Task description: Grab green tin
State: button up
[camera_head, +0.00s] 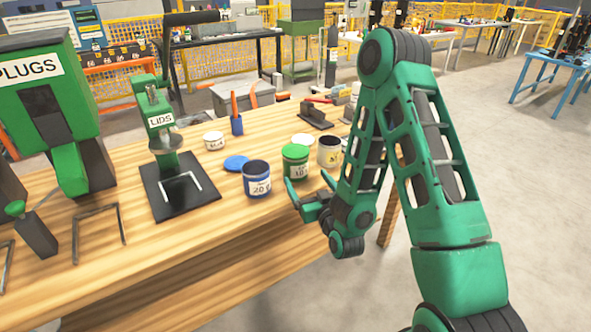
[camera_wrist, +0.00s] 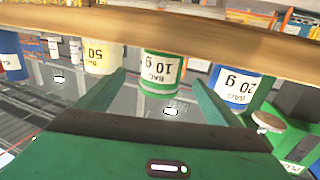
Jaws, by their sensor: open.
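The green tin (camera_head: 296,170) stands upright near the table's front edge, with a green lid on top and a white label. In the wrist view, which is upside down, the green tin (camera_wrist: 157,88) shows between my two fingers, its label reading 10 g. My gripper (camera_head: 308,184) is open and empty just in front of the tin, on the near side of the table edge. In the wrist view my gripper (camera_wrist: 158,77) has its fingers spread to either side of the tin. A small gap seems to remain, though its size is hard to tell.
A blue tin (camera_head: 257,186) labelled 20 g stands left of the green tin, with a blue lid (camera_head: 236,163) beside it. A pale tin (camera_head: 328,157) stands close on the right. A lid press (camera_head: 161,125) stands further left on the wooden table (camera_head: 160,245).

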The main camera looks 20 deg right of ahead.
aim_at(295, 162)
jog(key=w, duration=0.7)
jog(key=w+a, duration=0.1)
jog(key=w, duration=0.2)
jog(key=shift+w, duration=0.35)
jog(key=c, duration=1.2)
jog(key=shift+r, duration=0.2)
